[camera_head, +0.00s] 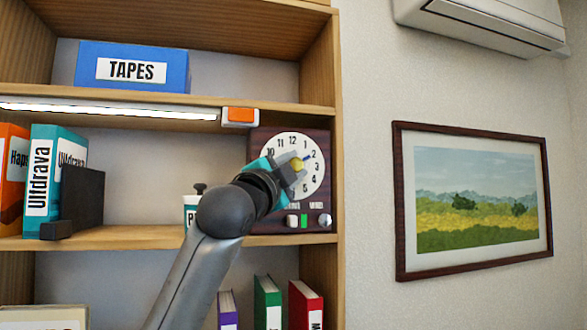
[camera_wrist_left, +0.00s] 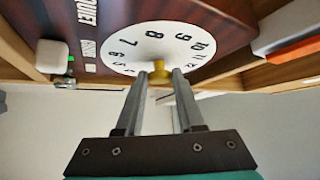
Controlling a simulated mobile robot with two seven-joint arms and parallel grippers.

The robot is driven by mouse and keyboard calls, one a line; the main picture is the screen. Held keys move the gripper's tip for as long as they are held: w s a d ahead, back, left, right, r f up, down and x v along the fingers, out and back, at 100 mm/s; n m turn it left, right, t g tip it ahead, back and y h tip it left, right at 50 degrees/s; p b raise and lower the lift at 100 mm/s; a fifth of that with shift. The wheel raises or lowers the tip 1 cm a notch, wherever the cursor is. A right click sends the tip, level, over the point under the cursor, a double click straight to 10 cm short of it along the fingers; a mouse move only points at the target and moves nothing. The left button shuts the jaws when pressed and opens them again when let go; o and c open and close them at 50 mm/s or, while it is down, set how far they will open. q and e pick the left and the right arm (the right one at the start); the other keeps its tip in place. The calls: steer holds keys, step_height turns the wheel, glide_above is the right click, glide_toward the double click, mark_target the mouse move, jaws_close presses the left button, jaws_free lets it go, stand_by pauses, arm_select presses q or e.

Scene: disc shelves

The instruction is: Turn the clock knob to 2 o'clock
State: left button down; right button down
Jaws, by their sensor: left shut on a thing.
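The clock is a dark wooden box (camera_head: 263,137) with a white round dial (camera_head: 311,184), standing on the middle shelf at its right end. My left gripper (camera_head: 294,169) is shut on the knob and hides part of the dial. In the left wrist view the knob (camera_wrist_left: 160,72) is between the two fingertips (camera_wrist_left: 158,77), in front of the dial (camera_wrist_left: 125,49). My right gripper is out of view.
A framed painting (camera_head: 399,205) hangs right.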

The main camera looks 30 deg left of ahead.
arm_select(q)
steer(key=c, duration=0.5)
jaws_free()
steer(key=shift+c, duration=0.2)
steer(key=shift+s, duration=0.1)
steer(key=b+v, duration=0.4)
steer(key=v, duration=1.1)
